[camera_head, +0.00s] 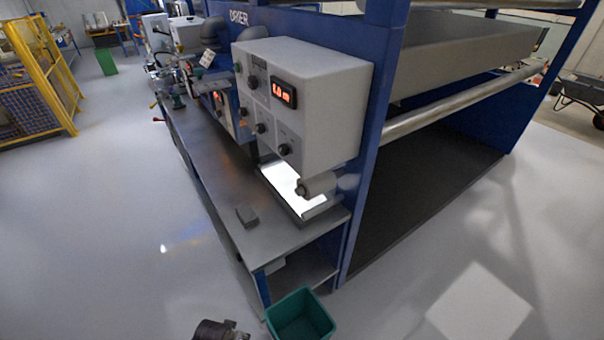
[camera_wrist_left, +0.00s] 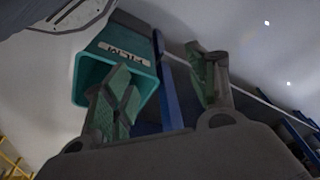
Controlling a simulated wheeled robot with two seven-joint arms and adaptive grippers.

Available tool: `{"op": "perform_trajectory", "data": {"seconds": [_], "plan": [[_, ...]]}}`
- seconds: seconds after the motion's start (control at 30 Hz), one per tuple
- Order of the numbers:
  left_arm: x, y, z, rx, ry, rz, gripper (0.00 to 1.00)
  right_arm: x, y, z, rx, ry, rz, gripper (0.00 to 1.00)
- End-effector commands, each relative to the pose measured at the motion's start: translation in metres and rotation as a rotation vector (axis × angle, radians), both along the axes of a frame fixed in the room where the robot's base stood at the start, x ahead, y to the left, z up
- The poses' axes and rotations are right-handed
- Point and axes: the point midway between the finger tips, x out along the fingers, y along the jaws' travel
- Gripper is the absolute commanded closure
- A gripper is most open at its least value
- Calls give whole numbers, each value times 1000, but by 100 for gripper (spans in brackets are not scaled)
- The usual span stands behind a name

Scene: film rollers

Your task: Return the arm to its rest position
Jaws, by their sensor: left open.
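My left gripper (camera_wrist_left: 165,70) shows in the left wrist view with its two greenish fingers spread well apart and nothing between them. A dark part of my arm shows at the bottom edge of the head view; the fingers are not visible there. My right gripper is in neither view. A teal bin (camera_head: 300,316) stands on the floor by the near end of the bench. It also shows in the left wrist view (camera_wrist_left: 123,62), partly behind one finger, with a white label. I cannot tell what lies inside it.
A long metal bench (camera_head: 222,192) runs beside the blue drier frame (camera_head: 370,150). A small grey block (camera_head: 247,216) lies on the bench.

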Motion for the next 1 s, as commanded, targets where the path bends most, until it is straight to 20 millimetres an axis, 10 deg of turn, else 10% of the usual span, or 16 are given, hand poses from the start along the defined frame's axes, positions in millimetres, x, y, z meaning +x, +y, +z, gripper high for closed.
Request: {"op": "perform_trajectory", "data": {"seconds": [1.0], "plan": [[-92, 13, -179, 7, 70, -14, 42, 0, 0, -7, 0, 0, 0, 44]]}}
